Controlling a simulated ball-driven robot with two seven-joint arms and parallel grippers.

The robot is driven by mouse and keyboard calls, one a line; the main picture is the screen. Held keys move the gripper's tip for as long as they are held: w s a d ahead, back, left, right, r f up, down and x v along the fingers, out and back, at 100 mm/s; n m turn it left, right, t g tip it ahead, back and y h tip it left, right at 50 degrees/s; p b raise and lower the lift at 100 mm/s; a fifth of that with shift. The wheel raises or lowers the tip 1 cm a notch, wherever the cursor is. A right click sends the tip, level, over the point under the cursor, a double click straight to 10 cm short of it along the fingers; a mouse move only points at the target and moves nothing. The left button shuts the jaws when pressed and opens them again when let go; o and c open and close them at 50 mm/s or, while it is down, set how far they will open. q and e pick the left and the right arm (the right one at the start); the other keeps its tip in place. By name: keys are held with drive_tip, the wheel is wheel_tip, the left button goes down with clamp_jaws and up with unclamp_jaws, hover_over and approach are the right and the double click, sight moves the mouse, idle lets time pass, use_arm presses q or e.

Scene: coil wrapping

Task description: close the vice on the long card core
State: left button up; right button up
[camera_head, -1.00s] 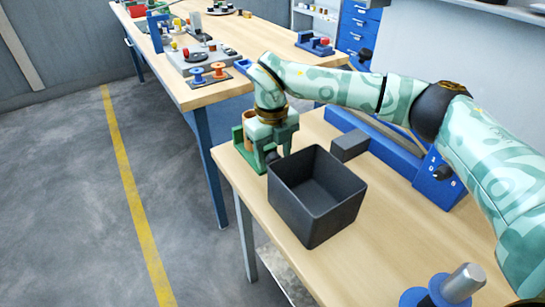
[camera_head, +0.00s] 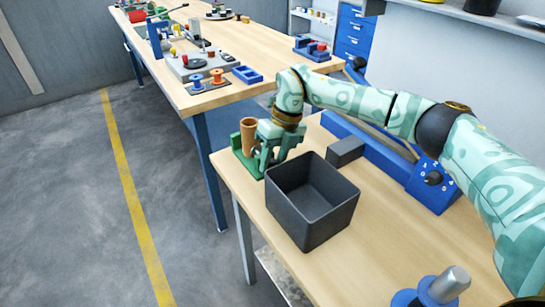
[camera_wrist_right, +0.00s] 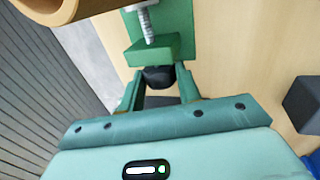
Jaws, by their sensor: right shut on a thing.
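The long card core (camera_head: 249,135) is a brown open tube standing upright at the green vice (camera_head: 243,159) on the near bench. Its rim (camera_wrist_right: 62,8) fills the top left of the right wrist view. That view also shows the vice's screw and green block (camera_wrist_right: 153,50), with a black knob (camera_wrist_right: 158,76) on the near side. My right gripper (camera_head: 264,163) is low beside the vice, its fingers (camera_wrist_right: 159,82) shut on the black knob. Whether the jaws touch the core is hidden. My left gripper is out of view.
A dark open bin (camera_head: 312,205) stands close in front of my right gripper. A grey block (camera_head: 346,151) and a long blue unit with a dial (camera_head: 433,184) lie to the right. A blue spool with a metal post (camera_head: 440,287) is at the near edge.

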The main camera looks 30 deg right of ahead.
drive_tip(key=o, duration=1)
drive_tip(key=shift+d, duration=0.1)
use_arm(q)
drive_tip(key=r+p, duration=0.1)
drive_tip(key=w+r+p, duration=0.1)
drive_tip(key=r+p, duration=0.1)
drive_tip(key=p, duration=0.1)
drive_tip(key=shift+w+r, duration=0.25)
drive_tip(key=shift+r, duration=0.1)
use_arm(e)
drive_tip(key=v, duration=1.6)
drive_tip(key=shift+d, duration=0.25)
drive_tip(key=shift+c, duration=0.2)
